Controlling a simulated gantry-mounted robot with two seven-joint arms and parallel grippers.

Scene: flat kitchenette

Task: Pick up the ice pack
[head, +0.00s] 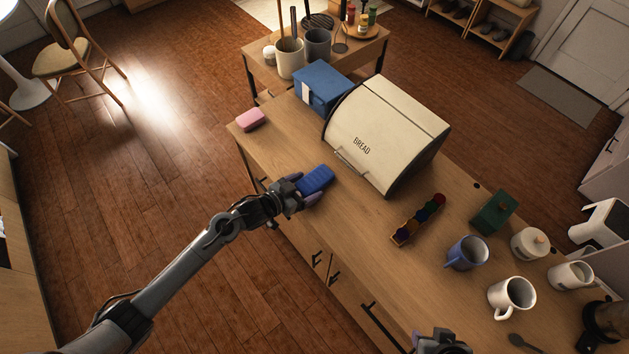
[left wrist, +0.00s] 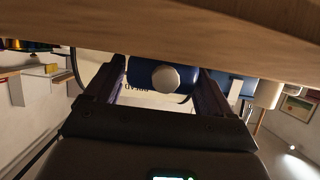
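The ice pack (head: 317,178) is a blue, ridged block on the wooden counter in the head view, left of the bread box. In the left wrist view a blue body with a round white cap (left wrist: 158,77), apparently the ice pack, lies between the two fingers. My left gripper (head: 301,189) is at the near end of the pack, one finger on each side. Whether the fingers press on it or stand slightly apart cannot be told. Part of my right gripper (head: 441,343) shows at the bottom edge of the head view; its fingers are not clear.
A cream bread box (head: 385,125) stands right of the pack, with a blue box (head: 322,88) behind. A pink sponge (head: 250,119) lies at the counter's left end. A spice rack (head: 418,220), a green box (head: 494,212) and several mugs stand to the right.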

